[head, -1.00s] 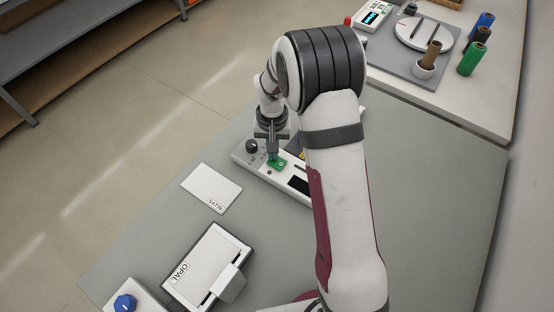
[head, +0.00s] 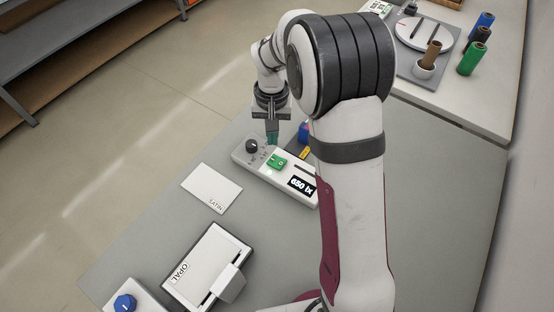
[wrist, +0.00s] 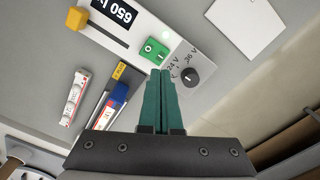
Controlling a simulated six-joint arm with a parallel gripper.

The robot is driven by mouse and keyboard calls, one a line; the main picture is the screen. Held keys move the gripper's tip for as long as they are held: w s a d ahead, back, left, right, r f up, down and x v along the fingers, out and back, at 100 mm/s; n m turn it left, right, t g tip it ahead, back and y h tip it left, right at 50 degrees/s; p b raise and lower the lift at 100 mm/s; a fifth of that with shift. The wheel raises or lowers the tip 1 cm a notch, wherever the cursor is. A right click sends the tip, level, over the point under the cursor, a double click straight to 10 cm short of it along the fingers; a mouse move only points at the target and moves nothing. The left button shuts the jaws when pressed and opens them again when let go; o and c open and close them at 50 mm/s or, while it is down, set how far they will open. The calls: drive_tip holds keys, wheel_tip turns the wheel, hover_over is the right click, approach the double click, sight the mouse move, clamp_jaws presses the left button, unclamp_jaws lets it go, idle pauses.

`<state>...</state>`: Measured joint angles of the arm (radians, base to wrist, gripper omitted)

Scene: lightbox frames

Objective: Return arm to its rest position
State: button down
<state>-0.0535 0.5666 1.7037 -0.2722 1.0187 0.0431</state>
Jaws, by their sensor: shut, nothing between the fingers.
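My gripper (head: 272,138) is above the back left part of a white control box (head: 248,157), apart from it. Its green fingers also show in the wrist view (wrist: 161,74), closed together with nothing between them. The box carries a green rocker switch (head: 277,163), a black knob (head: 252,146) and a lit display (head: 301,185) reading 650 lx. The wrist view shows the switch (wrist: 154,47), the knob (wrist: 189,77) with 24 V and 36 V marks, and a yellow slider (wrist: 76,18). My arm hides part of the box in the head view.
A SATIN card (head: 212,188) lies left of the box, and an OPAL panel (head: 206,266) sits nearer. A blue knob (head: 125,303) is at bottom left. Several coloured cylinders, including a green one (head: 471,59), stand at back right. A blue-and-red object (wrist: 110,103) lies beside the box.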

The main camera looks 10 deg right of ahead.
idle(0.3)
drive_tip(key=s+r+m+y, duration=0.1)
drive_tip(key=s+r, duration=0.4)
drive_tip(key=s, duration=0.4)
drive_tip(key=s+r+m, duration=0.1)
drive_tip(key=s+r, duration=0.5)
drive_tip(key=s, duration=0.4)
drive_tip(key=s+a, duration=0.1)
drive_tip(key=s, duration=0.9)
drive_tip(key=shift+f+m+y, duration=0.3)
drive_tip(key=shift+f+y, duration=0.05)
drive_tip(key=shift+y, duration=0.05)
drive_tip(key=shift+a, duration=0.1)
